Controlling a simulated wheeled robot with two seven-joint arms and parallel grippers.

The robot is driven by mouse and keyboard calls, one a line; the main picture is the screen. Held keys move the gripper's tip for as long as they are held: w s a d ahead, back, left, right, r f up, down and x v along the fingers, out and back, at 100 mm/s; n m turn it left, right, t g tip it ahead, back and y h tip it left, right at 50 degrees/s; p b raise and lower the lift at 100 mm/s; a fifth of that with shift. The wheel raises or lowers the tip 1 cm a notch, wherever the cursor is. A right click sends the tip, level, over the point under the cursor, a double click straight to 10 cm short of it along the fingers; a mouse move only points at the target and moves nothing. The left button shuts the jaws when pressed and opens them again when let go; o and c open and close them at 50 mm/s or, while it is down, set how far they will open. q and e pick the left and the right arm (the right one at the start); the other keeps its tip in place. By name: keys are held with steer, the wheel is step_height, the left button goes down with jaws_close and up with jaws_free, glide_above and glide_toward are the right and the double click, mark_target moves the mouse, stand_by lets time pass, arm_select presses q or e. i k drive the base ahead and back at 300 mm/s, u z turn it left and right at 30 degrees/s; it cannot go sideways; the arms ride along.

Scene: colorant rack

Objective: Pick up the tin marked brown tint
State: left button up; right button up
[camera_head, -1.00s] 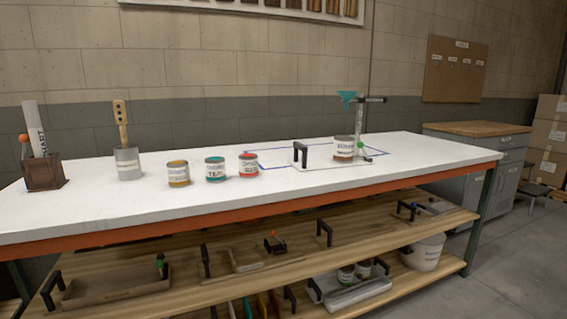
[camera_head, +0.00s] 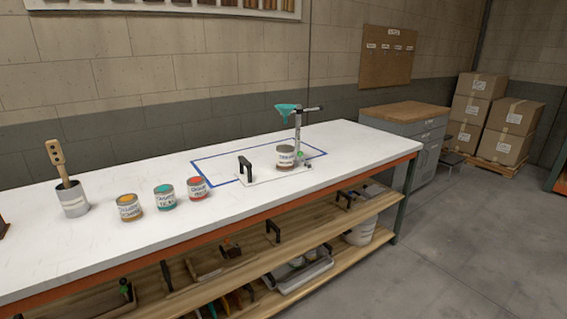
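Three small tins stand in a row on the white tabletop: one with an ochre top (camera_head: 129,207), one with a teal top (camera_head: 164,197) and one with a red top (camera_head: 197,188). Their labels are too small to read surely. A fourth tin (camera_head: 286,157), with a brownish band near its base, stands by the funnel stand, on or beside a white handled board. I cannot read its label, so I cannot tell which tin is marked brown tint. Neither gripper is in view.
A teal funnel on a stand (camera_head: 298,125) rises beside the fourth tin. A grey pot (camera_head: 73,201) with a wooden-handled tool stands left. The shelves below hold trays and a white bucket (camera_head: 361,231). Boxes (camera_head: 507,130) and a cabinet (camera_head: 405,125) stand behind right; the right floor is clear.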

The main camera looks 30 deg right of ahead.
mark_target(285, 154)
steer(key=z, duration=0.9)
steer(key=k, duration=1.15)
steer(key=z, duration=1.6)
steer(key=i, duration=4.25)
steer(key=u, duration=1.25)
steer(key=i, duration=0.95)
steer(key=u, duration=1.5)
steer(key=i, duration=0.65)
steer(key=u, duration=0.4)
